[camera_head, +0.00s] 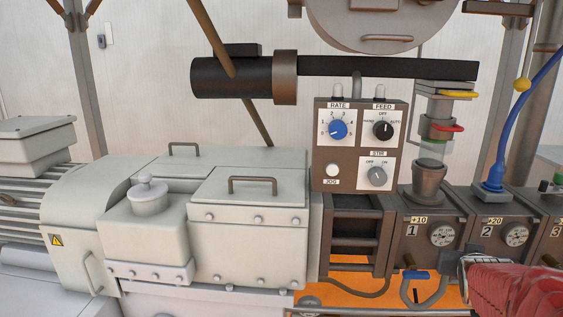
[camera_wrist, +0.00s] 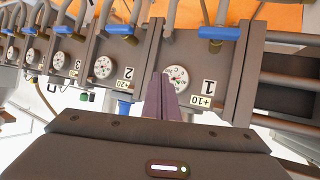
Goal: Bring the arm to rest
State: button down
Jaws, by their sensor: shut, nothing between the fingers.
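My gripper (camera_wrist: 160,82) shows in the wrist view with its two fingers together and nothing between them. Its fingertips point toward the barrel zone marked 1 (camera_wrist: 206,88), beside its round gauge (camera_wrist: 177,77); I cannot tell whether they touch. In the head view my red-sleeved arm reaches in from the lower right corner. Its end is in front of the lower part of zone 2 (camera_head: 490,222), just right of zone 1 (camera_head: 412,232).
A control box (camera_head: 362,142) with a blue RATE knob (camera_head: 338,130) stands left of a clear feed tube (camera_head: 430,150). A pale lidded housing (camera_head: 245,215) fills the left. Blue-handled valves (camera_head: 416,275) and grey hoses hang below the zones, close to my arm.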

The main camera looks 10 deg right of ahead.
jog(key=s+a+f+n+g+y, duration=0.1)
jog(key=s+a, duration=0.3)
jog(key=a, duration=0.8)
jog(key=s+a+f+n+g+y, duration=0.1)
jog(key=s+a+n+y, duration=0.2)
jog(key=a, duration=1)
jog(key=s+a+f+n+g+y, duration=0.1)
jog(key=s+a+n+g+y, duration=0.1)
jog(key=s+a, duration=0.5)
jog(key=a+n+y, duration=0.1)
jog(key=a+y, duration=0.1)
jog(key=a, duration=0.3)
jog(key=shift+a+f, duration=0.15)
jog(key=shift+a, duration=0.15)
jog(key=shift+s, duration=0.1)
